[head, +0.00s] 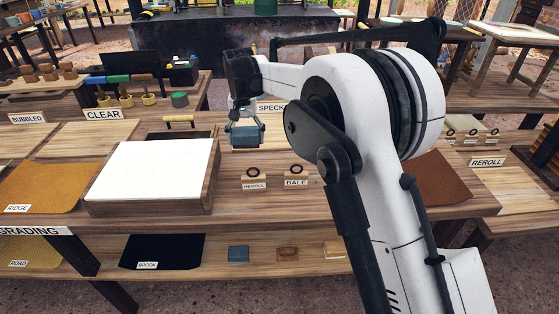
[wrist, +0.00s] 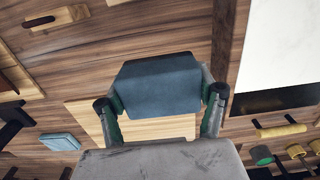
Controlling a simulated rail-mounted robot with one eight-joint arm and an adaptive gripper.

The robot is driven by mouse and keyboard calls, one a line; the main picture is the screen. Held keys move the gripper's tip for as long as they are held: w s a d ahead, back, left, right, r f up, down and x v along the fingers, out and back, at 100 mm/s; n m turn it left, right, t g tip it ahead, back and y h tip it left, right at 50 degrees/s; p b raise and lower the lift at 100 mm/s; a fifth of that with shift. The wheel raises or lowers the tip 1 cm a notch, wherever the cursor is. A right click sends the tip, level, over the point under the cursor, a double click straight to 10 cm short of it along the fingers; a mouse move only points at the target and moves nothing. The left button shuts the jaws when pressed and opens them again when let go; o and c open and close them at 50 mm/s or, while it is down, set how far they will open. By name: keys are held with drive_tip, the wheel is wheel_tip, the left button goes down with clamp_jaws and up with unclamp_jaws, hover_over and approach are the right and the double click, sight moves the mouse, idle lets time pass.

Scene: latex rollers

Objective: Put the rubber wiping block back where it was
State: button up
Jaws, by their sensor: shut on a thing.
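My gripper (head: 246,136) hangs from the arm above the table, just left of the SPECK label. It is shut on a blue-grey block, likely the rubber wiping block (wrist: 158,86). In the wrist view the block sits between both fingers, with a pale wooden board (wrist: 85,118) beneath and beyond it. The block appears raised off the table; the exact gap cannot be told. A similar blue block (head: 238,254) lies on the lower shelf. Another flat blue block (wrist: 60,141) shows at the left of the wrist view.
A wooden tray (head: 150,208) with a white panel stands left of my gripper. Colored-handled rollers (head: 118,80) stand at the back left. Bare tabletop (head: 235,208) lies at the front.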

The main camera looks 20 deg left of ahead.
hover_over(277, 160)
wheel_tip(277, 160, down, 7)
drive_tip(key=shift+w+r, duration=0.1)
drive_tip(key=shift+d+f+p, duration=0.1)
drive_tip(key=shift+f+p, duration=0.2)
drive_tip(key=shift+f, duration=1.75)
drive_tip(key=shift+f, duration=0.15)
drive_tip(key=o, duration=1.5)
wheel_tip(277, 160, up, 12)
drive_tip(key=shift+r, duration=0.15)
